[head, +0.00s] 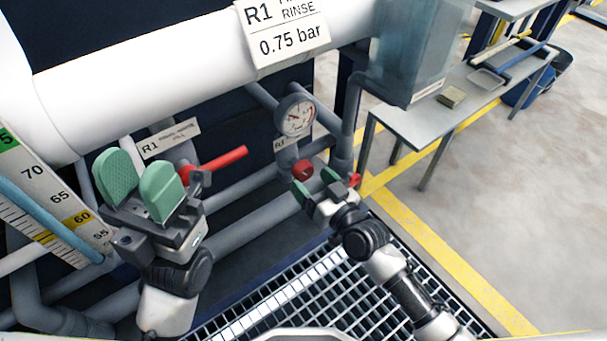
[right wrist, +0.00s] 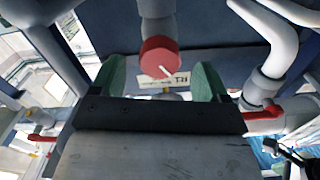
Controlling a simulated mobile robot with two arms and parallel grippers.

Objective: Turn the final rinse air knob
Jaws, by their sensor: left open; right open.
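The red air knob (head: 302,170) sits below a round pressure gauge (head: 295,116) on a grey pipe in the head view. In the right wrist view the knob (right wrist: 160,57) is a red disc with a white pointer line, between and just beyond the green fingertips. My right gripper (head: 319,192) is open around the line to the knob; I cannot tell whether a finger touches it. My left gripper (head: 138,182) is open and empty, with green finger pads, near a red lever handle (head: 222,159) at the left pipes.
A large white pipe (head: 150,80) with a sign reading 0.75 bar (head: 288,35) runs across the top. A level scale (head: 60,195) stands at left. A metal grating (head: 290,290) lies below.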

